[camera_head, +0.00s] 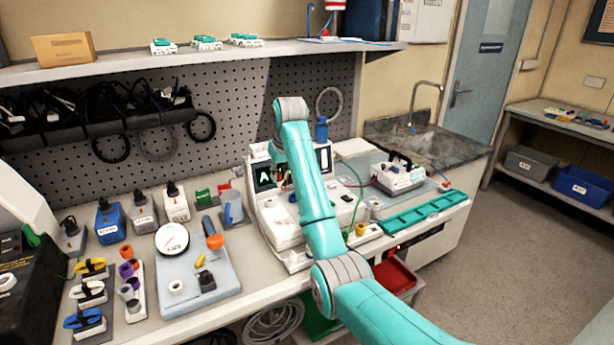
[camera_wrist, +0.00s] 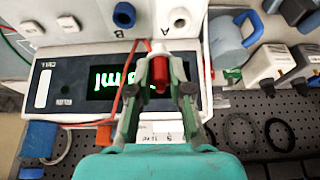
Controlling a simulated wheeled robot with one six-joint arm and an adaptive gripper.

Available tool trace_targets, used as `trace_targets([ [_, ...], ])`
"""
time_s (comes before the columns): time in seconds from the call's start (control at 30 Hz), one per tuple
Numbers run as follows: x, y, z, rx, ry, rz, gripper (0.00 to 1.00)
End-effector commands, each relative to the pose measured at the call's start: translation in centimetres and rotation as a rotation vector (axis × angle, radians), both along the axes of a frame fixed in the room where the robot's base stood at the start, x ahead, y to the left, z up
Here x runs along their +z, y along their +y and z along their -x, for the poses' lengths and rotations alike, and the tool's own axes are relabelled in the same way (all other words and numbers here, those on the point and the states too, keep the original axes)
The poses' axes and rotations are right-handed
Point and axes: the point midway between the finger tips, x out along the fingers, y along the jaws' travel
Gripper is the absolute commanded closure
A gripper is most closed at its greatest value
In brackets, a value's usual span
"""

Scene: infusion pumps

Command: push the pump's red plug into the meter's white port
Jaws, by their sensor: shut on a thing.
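In the wrist view my gripper (camera_wrist: 160,66) is shut on the red plug (camera_wrist: 160,76), whose pale tip points toward the top of the picture. The meter's white port (camera_wrist: 180,19), with a dark hole, is above and slightly right of the plug, and a gap shows between them. A blue port (camera_wrist: 117,14) is left of it. The meter's display (camera_wrist: 120,83) glows green behind the gripper. In the head view the meter (camera_head: 278,228) stands mid-bench, partly covered by my arm, which hides the gripper tip. The likely pump (camera_head: 400,178) sits right of it.
A thin red tube (camera_wrist: 118,100) runs beside the gripper in the wrist view. A blue jug (camera_wrist: 232,42) and several grey-white units stand at right there. In the head view a teal tray (camera_head: 422,211) lies right of the meter, and a gauge board (camera_head: 220,275) lies left.

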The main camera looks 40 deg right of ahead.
Motion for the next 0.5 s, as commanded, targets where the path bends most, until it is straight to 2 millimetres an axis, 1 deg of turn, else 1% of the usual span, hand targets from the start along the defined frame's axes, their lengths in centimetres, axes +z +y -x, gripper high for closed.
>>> trace_targets([
  [0.03, 0.2, 0.8, -0.5, 0.016, 0.000, 0.000, 0.99],
  [0.2, 0.4, 2.1, -1.4, 0.044, 0.000, 0.000, 0.99],
  [0.37, 0.0, 2.3, -1.5, 0.049, 0.001, -0.001, 0.99],
  [0.5, -0.9, 2.3, -1.5, 0.048, 0.003, -0.001, 0.99],
])
